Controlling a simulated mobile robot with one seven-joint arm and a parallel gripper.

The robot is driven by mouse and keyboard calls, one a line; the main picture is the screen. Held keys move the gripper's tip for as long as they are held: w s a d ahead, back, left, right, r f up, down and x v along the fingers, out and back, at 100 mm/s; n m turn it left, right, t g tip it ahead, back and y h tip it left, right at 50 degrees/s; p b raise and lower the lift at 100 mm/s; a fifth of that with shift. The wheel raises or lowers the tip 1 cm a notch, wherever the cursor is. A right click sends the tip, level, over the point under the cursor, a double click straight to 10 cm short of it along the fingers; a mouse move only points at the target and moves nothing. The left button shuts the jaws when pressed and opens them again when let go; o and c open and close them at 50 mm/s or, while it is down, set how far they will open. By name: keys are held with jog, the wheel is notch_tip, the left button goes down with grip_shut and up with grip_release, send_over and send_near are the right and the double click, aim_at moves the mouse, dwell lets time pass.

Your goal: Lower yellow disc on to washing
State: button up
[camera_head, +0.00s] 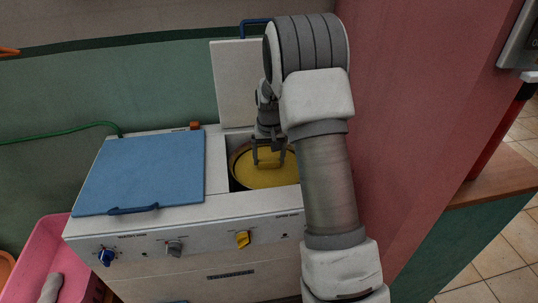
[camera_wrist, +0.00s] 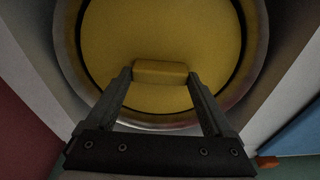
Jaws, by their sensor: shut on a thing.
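The yellow disc (camera_head: 262,176) is in the round opening of the white washing machine (camera_head: 215,213), on its right side. In the wrist view the yellow disc (camera_wrist: 160,40) fills most of the round tub (camera_wrist: 258,45), with a dark gap around its edge. My gripper (camera_head: 268,158) reaches down into the opening. In the wrist view my gripper (camera_wrist: 160,75) is shut on the raised yellow handle of the disc, one finger at each end. I cannot tell whether the disc rests on anything below. My arm hides the right part of the opening.
A blue lid (camera_head: 140,172) covers the machine's left side. A raised white lid (camera_head: 238,80) stands behind the opening. A red wall (camera_head: 410,120) is close on the right. A pink basin (camera_head: 45,255) is at lower left. Knobs line the front panel.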

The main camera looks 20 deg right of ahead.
notch_tip(320, 180, down, 10)
jog(key=b, duration=0.6)
jog(key=shift+f, duration=0.25)
jog(key=shift+f+b, duration=0.45)
jog(key=shift+f, duration=0.4)
dwell(0.6)
jog(key=o, duration=1.2)
jog(key=shift+c, duration=0.2)
jog(key=shift+r, duration=0.1)
jog(key=s+r+p, duration=0.1)
jog(key=r, duration=0.4)
jog(key=r+p, duration=0.2)
jog(key=r, duration=0.4)
jog(key=s+r+p, duration=0.1)
jog(key=r+p, duration=0.1)
jog(key=r, duration=0.4)
jog(key=shift+s+a+r, duration=0.15)
jog(key=shift+s+a, duration=0.15)
jog(key=shift+a, duration=0.1)
